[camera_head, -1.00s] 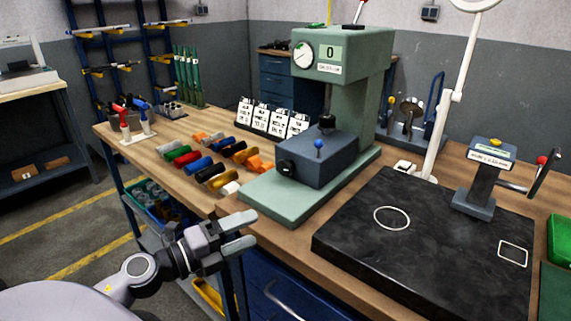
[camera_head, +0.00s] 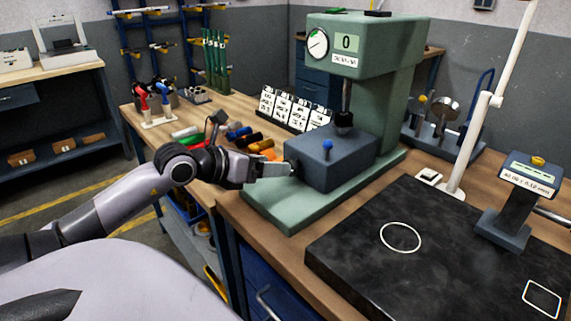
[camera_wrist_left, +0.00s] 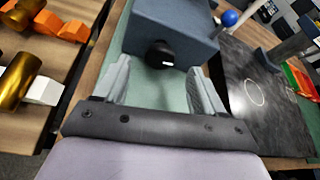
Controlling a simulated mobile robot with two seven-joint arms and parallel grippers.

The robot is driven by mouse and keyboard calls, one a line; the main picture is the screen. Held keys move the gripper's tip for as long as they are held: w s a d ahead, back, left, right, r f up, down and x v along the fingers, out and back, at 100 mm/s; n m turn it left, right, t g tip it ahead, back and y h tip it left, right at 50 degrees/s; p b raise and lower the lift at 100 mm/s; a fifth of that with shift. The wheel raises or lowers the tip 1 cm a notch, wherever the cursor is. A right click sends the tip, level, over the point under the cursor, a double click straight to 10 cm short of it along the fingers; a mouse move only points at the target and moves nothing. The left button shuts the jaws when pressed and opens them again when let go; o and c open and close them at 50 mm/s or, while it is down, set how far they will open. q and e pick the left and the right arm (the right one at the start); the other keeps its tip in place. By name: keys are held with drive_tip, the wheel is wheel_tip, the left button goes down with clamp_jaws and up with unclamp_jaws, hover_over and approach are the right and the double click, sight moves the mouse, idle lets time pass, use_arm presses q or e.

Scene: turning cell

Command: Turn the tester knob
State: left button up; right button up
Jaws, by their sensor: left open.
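The tester is a green press-like machine (camera_head: 375,95) with a dial and a display reading 0. On its green base (camera_head: 290,212) sits a blue-grey block (camera_head: 335,168) with a blue ball on top. The black tester knob (camera_wrist_left: 160,55), with a white mark, sticks out of the block's near face in the left wrist view. My left gripper (camera_head: 278,169) is open, its fingers pointing at the knob, which lies between the fingertips in the wrist view. Whether they touch it I cannot tell. In the head view my gripper partly hides the knob. My right gripper is not in view.
Coloured cylinders (camera_head: 238,133) lie on the wooden bench behind my left gripper. White label cards (camera_head: 290,108) stand behind them. A black slab (camera_head: 350,245) with a white circle lies right of the tester. A small display stand (camera_head: 515,205) stands at the slab's far right.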

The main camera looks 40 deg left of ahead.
sight(293, 166)
use_arm(q)
drive_tip(key=shift+x, duration=2.35)
